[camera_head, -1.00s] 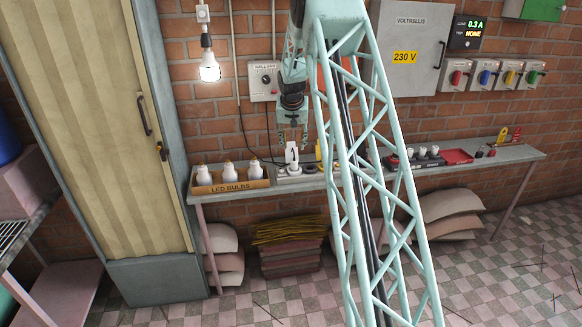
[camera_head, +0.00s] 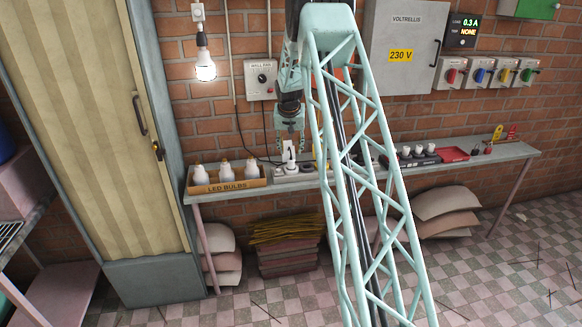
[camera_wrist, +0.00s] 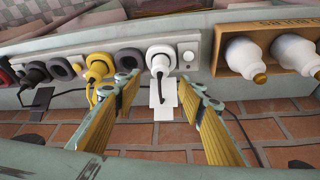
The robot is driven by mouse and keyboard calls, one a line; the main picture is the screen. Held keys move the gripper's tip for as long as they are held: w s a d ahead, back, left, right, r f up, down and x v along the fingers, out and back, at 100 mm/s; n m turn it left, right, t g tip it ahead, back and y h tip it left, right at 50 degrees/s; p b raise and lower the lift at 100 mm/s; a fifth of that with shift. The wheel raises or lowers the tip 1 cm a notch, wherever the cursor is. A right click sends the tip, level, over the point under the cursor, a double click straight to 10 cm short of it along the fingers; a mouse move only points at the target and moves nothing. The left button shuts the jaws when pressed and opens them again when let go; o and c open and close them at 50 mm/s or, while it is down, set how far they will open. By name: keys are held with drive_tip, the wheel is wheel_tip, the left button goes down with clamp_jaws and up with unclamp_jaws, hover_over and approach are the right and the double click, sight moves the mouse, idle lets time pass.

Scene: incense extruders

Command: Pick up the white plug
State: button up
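The white plug (camera_wrist: 160,56) sits in a white socket of the power strip (camera_wrist: 200,35) in the wrist view, its dark cord running toward my gripper. In the head view the white plug (camera_head: 291,166) is small on the bench, below my gripper (camera_head: 289,148). In the wrist view my gripper (camera_wrist: 162,86) is open, one yellow-lined finger on each side of the plug's line. The fingers look short of the plug, with nothing held between them. A white card (camera_wrist: 165,100) shows between the fingers.
The wooden LED bulbs box (camera_wrist: 228,62) is close on the right. In the head view the narrow bench (camera_head: 340,179) runs along the brick wall.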

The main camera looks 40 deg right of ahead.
sight(291, 160)
drive_tip(key=shift+x, duration=2.3)
drive_tip(key=shift+b+x, duration=0.6)
drive_tip(key=shift+x, duration=2.05)
drive_tip(key=shift+c, duration=0.9)
drive_tip(key=c, duration=0.8)
